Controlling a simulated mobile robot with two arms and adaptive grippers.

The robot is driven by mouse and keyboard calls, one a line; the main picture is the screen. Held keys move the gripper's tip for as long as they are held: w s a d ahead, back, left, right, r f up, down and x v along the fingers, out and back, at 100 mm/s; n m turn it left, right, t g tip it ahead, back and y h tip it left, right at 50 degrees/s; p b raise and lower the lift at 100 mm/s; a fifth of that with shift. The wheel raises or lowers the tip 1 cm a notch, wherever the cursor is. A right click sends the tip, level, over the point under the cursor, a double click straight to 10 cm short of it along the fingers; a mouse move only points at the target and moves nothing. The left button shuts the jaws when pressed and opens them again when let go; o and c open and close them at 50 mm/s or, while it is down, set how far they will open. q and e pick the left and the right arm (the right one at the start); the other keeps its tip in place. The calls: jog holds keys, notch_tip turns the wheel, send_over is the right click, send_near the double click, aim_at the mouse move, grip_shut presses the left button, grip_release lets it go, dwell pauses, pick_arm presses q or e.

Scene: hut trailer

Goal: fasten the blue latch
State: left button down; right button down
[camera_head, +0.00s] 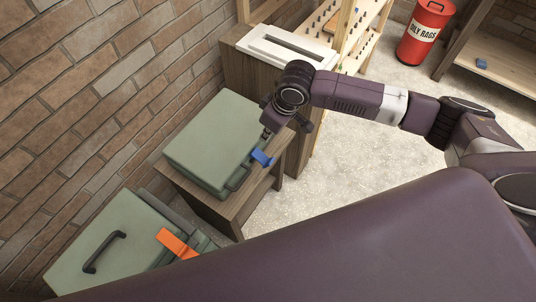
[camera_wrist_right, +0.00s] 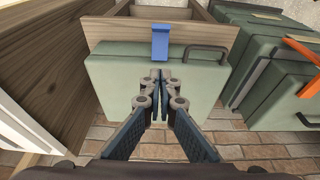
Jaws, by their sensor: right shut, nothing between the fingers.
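A grey-green case (camera_head: 215,143) lies flat on a wooden cabinet, and its lid (camera_wrist_right: 110,88) fills the middle of the right wrist view. The blue latch (camera_head: 262,158) is on the case's front edge beside a dark handle (camera_head: 238,178). In the right wrist view the latch (camera_wrist_right: 160,43) sticks out past the case edge, over the wood. My right gripper (camera_wrist_right: 160,76) is shut and empty above the lid. Its fingertips point toward the latch and appear a little short of it, though contact is hard to judge. My left gripper is not in view.
A second green case (camera_head: 105,245) with an orange latch (camera_head: 176,243) stands at lower left. A brick wall (camera_head: 100,90) runs behind the cases. A wooden rack (camera_head: 352,35) and a red oily-rags can (camera_head: 425,32) stand beyond. The floor (camera_head: 335,165) right of the cabinet is clear.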

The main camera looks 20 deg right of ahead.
jog(key=p, duration=0.1)
send_over(265, 161)
jog(key=w+a, duration=0.1)
jog(key=w, duration=0.1)
notch_tip(265, 161, down, 9)
jog(key=shift+s+a+r, duration=0.1)
jog(key=shift+s+a, duration=0.05)
jog(key=shift+s+d+f+p, duration=0.7)
jog(key=shift+s+d+f, duration=0.15)
jog(key=shift+f, duration=0.2)
jog(key=shift+s+d+f, duration=0.25)
jog(key=shift+s+f, duration=0.1)
jog(key=shift+s, duration=0.1)
jog(key=shift+f, duration=0.1)
jog(key=shift+s+f+t, duration=0.1)
jog(key=shift+f+t, duration=0.05)
jog(key=shift+t, duration=0.15)
